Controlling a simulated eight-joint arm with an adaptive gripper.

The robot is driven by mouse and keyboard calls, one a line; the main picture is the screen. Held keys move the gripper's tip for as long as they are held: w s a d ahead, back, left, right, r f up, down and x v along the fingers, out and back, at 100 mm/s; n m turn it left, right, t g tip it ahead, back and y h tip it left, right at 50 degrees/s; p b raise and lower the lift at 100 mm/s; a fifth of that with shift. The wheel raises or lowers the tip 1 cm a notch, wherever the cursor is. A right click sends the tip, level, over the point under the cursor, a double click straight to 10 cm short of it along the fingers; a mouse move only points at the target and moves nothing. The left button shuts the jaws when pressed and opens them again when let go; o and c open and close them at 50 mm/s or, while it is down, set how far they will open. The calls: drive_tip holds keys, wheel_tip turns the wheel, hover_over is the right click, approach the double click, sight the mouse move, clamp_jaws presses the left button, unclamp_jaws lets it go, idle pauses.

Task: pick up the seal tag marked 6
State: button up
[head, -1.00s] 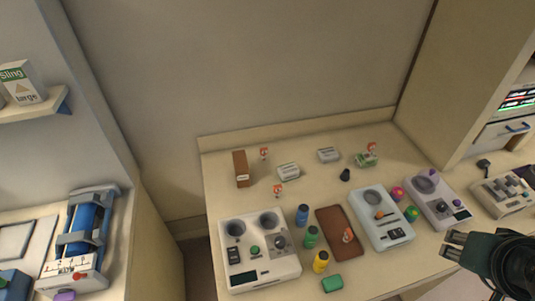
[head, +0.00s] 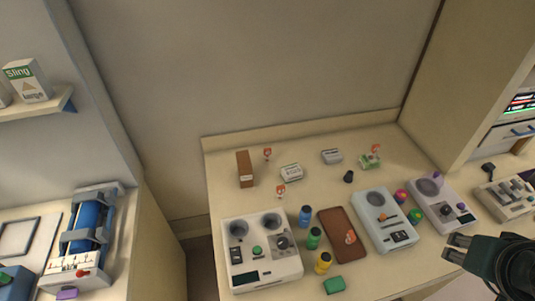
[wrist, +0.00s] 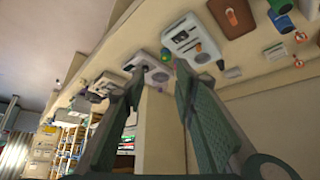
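Several small red-and-white tags, which look like seal tags, stand or lie on the table; their numbers are too small to read. One tag (head: 267,153) is beside the brown block, another (head: 281,190) is in front of it. A third tag (head: 376,149) is by the green-and-white box at the back right. A fourth tag (head: 350,238) lies on the brown pad. My gripper (head: 456,248) is open and empty at the table's front right, away from every tag. Its spread fingers show in the wrist view (wrist: 160,72).
The table (head: 225,190) also holds a brown block (head: 244,169), white device (head: 261,262), grey-blue device (head: 371,205), grey device (head: 449,213), brown pad (head: 337,222) and several coloured bottles. The back middle has free room. A wall stands behind.

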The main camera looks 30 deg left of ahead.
drive_tip(key=w+a+r+m+g, duration=0.1)
drive_tip(key=w+a+r+m, duration=0.15)
drive_tip(key=w+a, duration=0.8)
drive_tip(key=w+a+r+m+g, duration=0.1)
drive_tip(key=w+a+r+g, duration=0.15)
drive_tip(key=w+a, duration=0.85)
drive_tip(key=m+h+p, duration=0.2)
drive_tip(key=m+h, duration=0.1)
drive_tip(key=m, duration=0.2)
hover_over(268, 149)
drive_tip(key=s+a, duration=0.2)
wheel_tip(268, 149, down, 26)
drive_tip(key=shift+s+a+f, duration=0.1)
drive_tip(key=shift+a+f, duration=0.05)
drive_tip(key=shift+f, duration=0.05)
drive_tip(key=shift+f, duration=0.1)
drive_tip(key=shift+x, duration=1.2)
drive_tip(key=shift+f, duration=0.1)
